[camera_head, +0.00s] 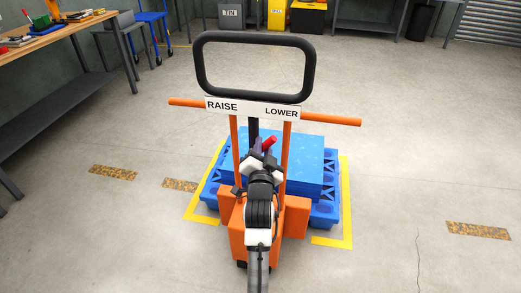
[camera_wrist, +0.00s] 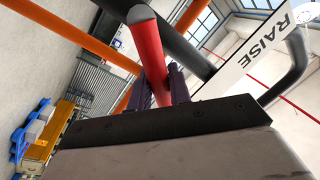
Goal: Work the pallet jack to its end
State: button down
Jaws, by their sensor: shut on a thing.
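The orange pallet jack (camera_head: 238,225) stands before me with a black loop handle (camera_head: 200,68) on top. A white plate (camera_head: 252,108) below the loop reads RAISE on the left and LOWER on the right, and RAISE also shows on the plate in the wrist view (camera_wrist: 262,40). My gripper (camera_head: 262,152) is shut on a red lever (camera_head: 269,141) low between the orange uprights. In the wrist view, the red lever (camera_wrist: 146,40) passes between the dark fingers of my gripper (camera_wrist: 160,90). The lever's lower end is hidden.
A blue pallet (camera_head: 326,208) with a blue load (camera_head: 300,150) lies behind the jack, inside yellow floor marks (camera_head: 347,205). A workbench (camera_head: 60,35) with tools stands at left. Bins (camera_head: 277,14) line the back wall. The floor at both sides is clear.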

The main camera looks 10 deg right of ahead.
jog(key=shift+d+m, duration=0.15)
jog(key=shift+m, duration=0.15)
jog(key=c, duration=1.3)
grip_release()
jog(key=shift+c, duration=0.2)
jog(key=shift+s+f, duration=0.15)
jog(key=shift+s, duration=0.05)
